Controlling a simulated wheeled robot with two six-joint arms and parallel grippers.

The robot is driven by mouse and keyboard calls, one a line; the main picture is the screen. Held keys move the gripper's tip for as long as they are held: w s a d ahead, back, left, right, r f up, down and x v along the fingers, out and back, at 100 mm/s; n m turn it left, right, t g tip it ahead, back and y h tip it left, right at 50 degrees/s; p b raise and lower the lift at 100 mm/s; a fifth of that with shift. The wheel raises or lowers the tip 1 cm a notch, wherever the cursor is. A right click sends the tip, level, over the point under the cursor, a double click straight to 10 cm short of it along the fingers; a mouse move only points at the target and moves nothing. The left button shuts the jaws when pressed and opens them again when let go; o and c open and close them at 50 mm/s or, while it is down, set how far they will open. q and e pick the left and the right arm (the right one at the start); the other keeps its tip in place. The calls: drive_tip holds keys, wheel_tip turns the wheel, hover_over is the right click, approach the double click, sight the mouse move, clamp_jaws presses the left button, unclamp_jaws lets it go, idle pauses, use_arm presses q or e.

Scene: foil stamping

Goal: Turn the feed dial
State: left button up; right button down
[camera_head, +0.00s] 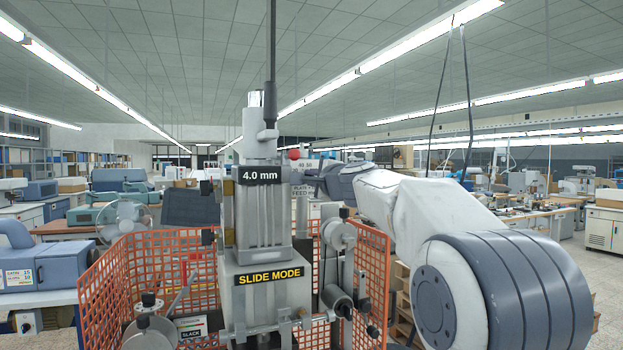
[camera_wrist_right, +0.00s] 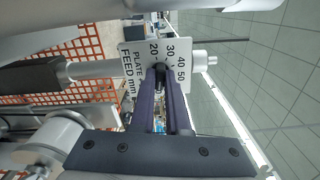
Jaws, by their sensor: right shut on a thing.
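The feed dial's white scale plate (camera_wrist_right: 140,85) reads "PLATE FEED mm" with 20, 30, 40 and 50 in the right wrist view. Part of the plate also shows in the head view (camera_head: 303,190), beside the machine column. My right gripper (camera_wrist_right: 160,74) has its two dark fingers close together in front of the plate, shut on the small dark dial knob. The fingers hide most of the knob, so its exact setting cannot be read. In the head view my right arm reaches in from the right, and the fingertips are not clear. My left gripper is not in view.
The stamping machine (camera_head: 262,220) stands in the centre with "4.0 mm" and "SLIDE MODE" signs. Orange mesh guards (camera_head: 110,290) flank it. A roller (camera_head: 338,233) sits below my right arm. A blue-grey device (camera_head: 40,262) stands at the left.

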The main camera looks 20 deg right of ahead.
drive_tip(key=shift+d+f, duration=0.1)
drive_tip(key=shift+n+b, duration=5)
drive_tip(key=shift+n, duration=7)
drive_tip(key=c, duration=0.9)
unclamp_jaws()
